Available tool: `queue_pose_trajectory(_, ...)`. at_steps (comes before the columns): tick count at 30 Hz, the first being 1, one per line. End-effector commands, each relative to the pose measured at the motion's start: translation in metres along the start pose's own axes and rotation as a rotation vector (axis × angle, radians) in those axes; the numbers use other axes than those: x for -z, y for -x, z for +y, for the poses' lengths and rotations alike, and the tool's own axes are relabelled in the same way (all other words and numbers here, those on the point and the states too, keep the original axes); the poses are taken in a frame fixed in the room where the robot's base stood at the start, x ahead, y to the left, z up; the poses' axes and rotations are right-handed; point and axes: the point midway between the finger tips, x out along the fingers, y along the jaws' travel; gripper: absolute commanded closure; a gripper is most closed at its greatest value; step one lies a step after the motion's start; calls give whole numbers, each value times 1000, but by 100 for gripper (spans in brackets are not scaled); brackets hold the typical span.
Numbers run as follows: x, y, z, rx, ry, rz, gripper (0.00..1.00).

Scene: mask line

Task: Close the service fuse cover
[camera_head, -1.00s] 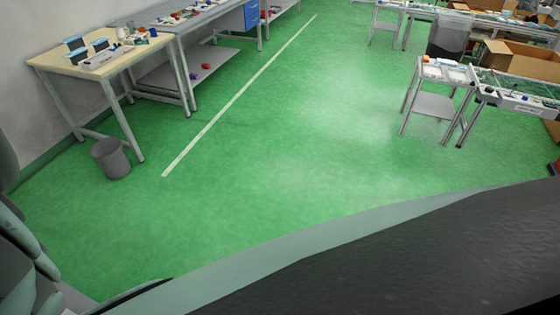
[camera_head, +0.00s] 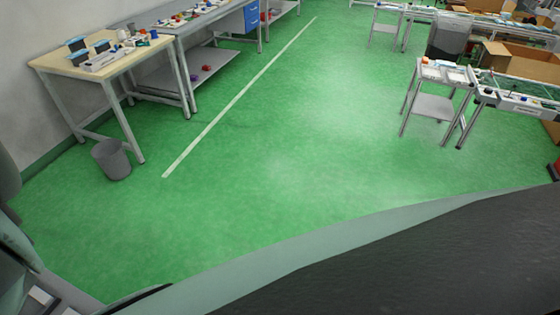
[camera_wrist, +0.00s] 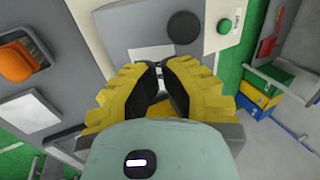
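My gripper (camera_wrist: 160,67), with yellow fingers and black inner pads, shows in the wrist view. Its fingertips look drawn together, with nothing seen held between them. They point at a pale machine front, close to a small silver-white piece (camera_wrist: 150,54) just beyond the tips. Whether they touch it I cannot tell. I cannot pick out the service fuse cover for certain; the fingers hide part of the panel. The gripper is not seen in the head view.
The head view shows a workbench (camera_head: 125,64), a grey bin (camera_head: 112,160) and open green floor.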

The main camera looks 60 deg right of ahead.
Motion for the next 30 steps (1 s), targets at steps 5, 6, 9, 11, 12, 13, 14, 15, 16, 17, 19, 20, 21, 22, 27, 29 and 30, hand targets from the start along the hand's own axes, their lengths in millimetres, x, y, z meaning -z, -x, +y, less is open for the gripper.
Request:
queue_pose_trajectory(5, -1, -2, -3, -23, 7, -1, 100)
queue_pose_trajectory(6, -1, -2, -3, -29, 8, -1, 100)
queue_pose_trajectory(9, -2, -3, -2, -43, 7, -2, 100)
queue_pose_trajectory(11, -2, -3, -3, -50, 6, -2, 100)
queue_pose_trajectory(12, -2, -3, -3, -55, 7, -2, 100)
queue_pose_trajectory(13, -2, -4, -4, -59, 7, -2, 100)
queue_pose_trajectory(14, -2, -4, -4, -63, 7, -2, 100)
queue_pose_trajectory(15, -2, -4, -4, -68, 7, -1, 100)
queue_pose_trajectory(16, -2, -4, -4, -72, 8, -1, 100)
queue_pose_trajectory(17, -2, -4, -4, -76, 9, -2, 100)
queue_pose_trajectory(19, -2, -5, -4, -86, 8, -2, 100)
queue_pose_trajectory(20, -2, -5, -4, -90, 7, -2, 100)
queue_pose_trajectory(21, -2, -6, -4, -96, 7, -2, 100)
queue_pose_trajectory(22, -2, -6, -4, -100, 7, -2, 100)
queue_pose_trajectory(27, -2, -7, -6, -123, 7, -1, 100)
queue_pose_trajectory(29, -1, -7, -6, -131, 8, 0, 100)
queue_pose_trajectory(30, -1, -8, -7, -137, 9, 0, 100)
